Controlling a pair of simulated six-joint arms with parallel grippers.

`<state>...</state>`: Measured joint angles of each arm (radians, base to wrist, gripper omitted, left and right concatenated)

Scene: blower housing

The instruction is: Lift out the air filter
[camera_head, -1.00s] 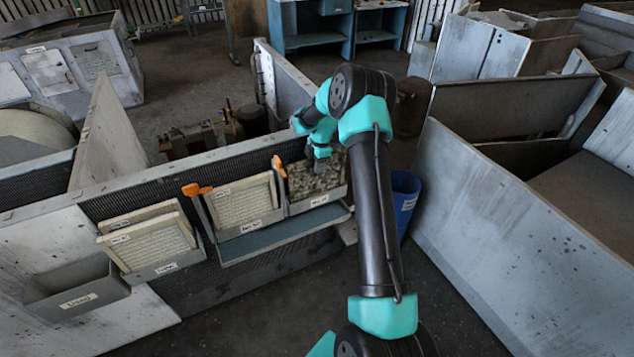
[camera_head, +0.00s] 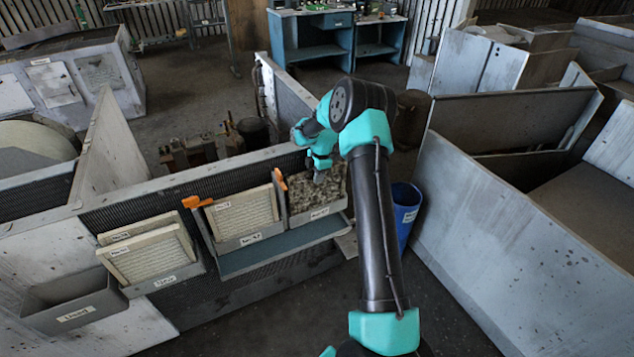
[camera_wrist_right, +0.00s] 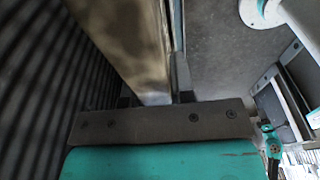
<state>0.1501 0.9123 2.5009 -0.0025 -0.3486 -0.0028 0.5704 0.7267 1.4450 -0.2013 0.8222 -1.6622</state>
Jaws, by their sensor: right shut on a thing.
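A dirty, mottled grey-brown air filter (camera_head: 308,195) stands in the right bay of the housing rack in the head view. My right gripper (camera_head: 322,178) is over its upper edge. In the right wrist view the gripper (camera_wrist_right: 152,98) is shut on the filter's pale frame edge (camera_wrist_right: 143,45), which runs away between the fingers. A cleaner, cream filter (camera_head: 245,215) stands in the bay to its left. An orange latch lever (camera_head: 280,180) stands between the two bays and another orange lever (camera_head: 197,202) at the left end. My left gripper is not in view.
A grey open bin (camera_head: 75,312) hangs at the left. Beside it a tray holds two cream filters (camera_head: 155,258). A blue bin (camera_head: 407,215) stands right of the rack. A tall metal panel (camera_head: 520,215) is at the right. Floor in front is clear.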

